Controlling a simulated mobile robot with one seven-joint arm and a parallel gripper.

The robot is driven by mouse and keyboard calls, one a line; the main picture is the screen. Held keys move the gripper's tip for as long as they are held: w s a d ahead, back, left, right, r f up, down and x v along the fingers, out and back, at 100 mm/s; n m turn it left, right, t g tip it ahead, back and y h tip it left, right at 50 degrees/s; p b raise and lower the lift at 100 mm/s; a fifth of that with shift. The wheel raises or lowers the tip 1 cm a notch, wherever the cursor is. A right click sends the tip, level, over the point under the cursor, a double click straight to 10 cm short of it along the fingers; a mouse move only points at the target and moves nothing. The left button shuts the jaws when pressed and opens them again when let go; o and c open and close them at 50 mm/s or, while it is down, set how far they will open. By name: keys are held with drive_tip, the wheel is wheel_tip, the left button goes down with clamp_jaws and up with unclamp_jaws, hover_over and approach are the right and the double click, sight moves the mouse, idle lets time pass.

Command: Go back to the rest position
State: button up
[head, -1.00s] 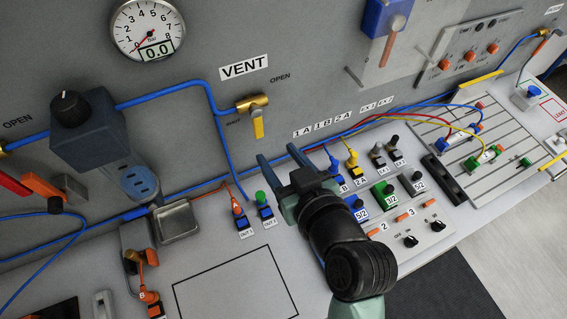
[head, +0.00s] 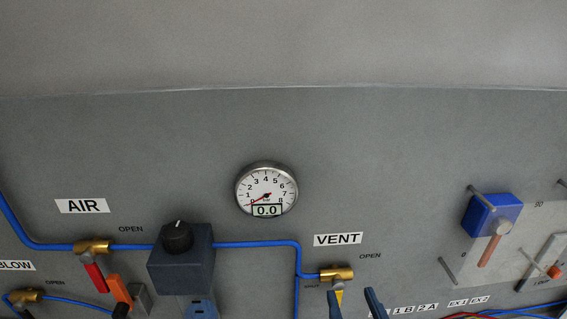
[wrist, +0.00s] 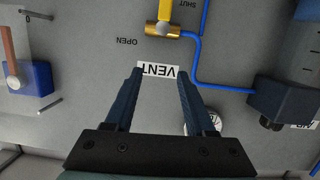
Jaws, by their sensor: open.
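My gripper (head: 352,303) shows only as two blue fingertips at the bottom edge of the head view, in front of the panel below the VENT label. In the wrist view my gripper (wrist: 159,75) is open and empty, its two blue fingers apart on either side of the VENT label (wrist: 157,70). The vent valve (wrist: 163,28), brass with a yellow handle, lies beyond the fingertips and apart from them. It also shows in the head view (head: 336,274).
The pressure gauge (head: 267,190) reads 0.0. A dark regulator (head: 181,258) with a black knob juts from the panel to its left. A blue block with an orange lever (head: 490,217) and thin pegs stick out at the right. The upper wall is bare.

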drive_tip(key=w+a+r+t, duration=0.1)
drive_tip(key=w+r+t, duration=0.1)
drive_tip(key=r, duration=0.5)
drive_tip(key=w+a+r+t, duration=0.2)
drive_tip(key=r, duration=0.5)
drive_tip(key=s+a+r+t, duration=0.2)
drive_tip(key=r, duration=0.6)
drive_tip(key=s+a+r+t, duration=0.3)
drive_tip(key=r, duration=0.6)
drive_tip(key=s+a+r+t, duration=0.2)
drive_tip(key=s+r+t, duration=0.1)
drive_tip(key=r, duration=0.6)
drive_tip(key=shift+a, duration=0.4)
